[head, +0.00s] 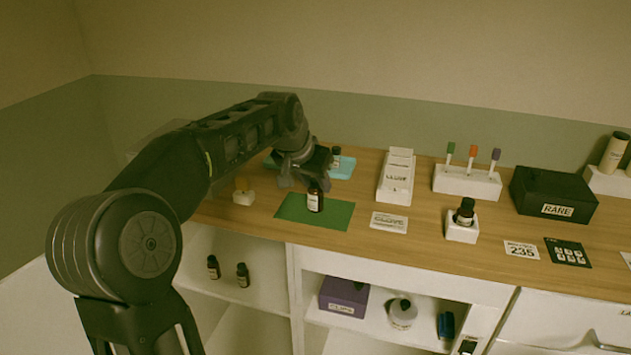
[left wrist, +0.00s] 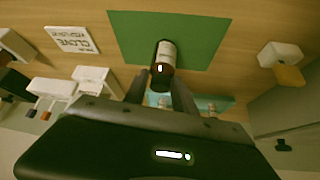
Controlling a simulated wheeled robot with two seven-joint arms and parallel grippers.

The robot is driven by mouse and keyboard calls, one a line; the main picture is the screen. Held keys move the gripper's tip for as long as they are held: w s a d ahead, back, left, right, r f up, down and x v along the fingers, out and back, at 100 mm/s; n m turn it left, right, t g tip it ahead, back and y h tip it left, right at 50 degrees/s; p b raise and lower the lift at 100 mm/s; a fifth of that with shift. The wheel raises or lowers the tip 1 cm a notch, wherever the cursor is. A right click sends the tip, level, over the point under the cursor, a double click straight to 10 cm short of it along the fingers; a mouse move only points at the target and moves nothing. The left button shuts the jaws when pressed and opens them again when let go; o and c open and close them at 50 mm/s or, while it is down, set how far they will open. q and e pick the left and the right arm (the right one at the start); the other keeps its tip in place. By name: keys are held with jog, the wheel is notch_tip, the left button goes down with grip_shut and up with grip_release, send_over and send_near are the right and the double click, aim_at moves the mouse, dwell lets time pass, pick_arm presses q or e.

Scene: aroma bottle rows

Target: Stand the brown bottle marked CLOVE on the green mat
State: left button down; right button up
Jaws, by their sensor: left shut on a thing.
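A brown bottle (head: 315,202) with a dark cap and a pale label is upright over the green mat (head: 338,219). Its label is too small to read. My left gripper (head: 313,184) reaches from behind and is shut on the bottle's upper part. In the left wrist view the bottle (left wrist: 164,58) sits between the fingers (left wrist: 160,86), with the green mat (left wrist: 207,35) behind it. I cannot tell whether its base touches the mat. My right gripper is not in view.
A white CLOVE card (head: 388,222) lies right of the mat. A teal mat (head: 344,167) with bottles is behind my gripper. A small white holder (head: 243,197) stands left. Right are a white box (head: 396,178), a tester stand (head: 467,182) and a bottle on a block (head: 461,231).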

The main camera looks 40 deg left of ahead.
pick_arm(q)
jog(key=shift+f, duration=0.1)
jog(key=c, duration=1.5)
grip_release()
jog(key=shift+f, duration=0.1)
jog(key=o, duration=0.5)
jog(key=shift+r, duration=0.25)
jog(key=v, duration=1.2)
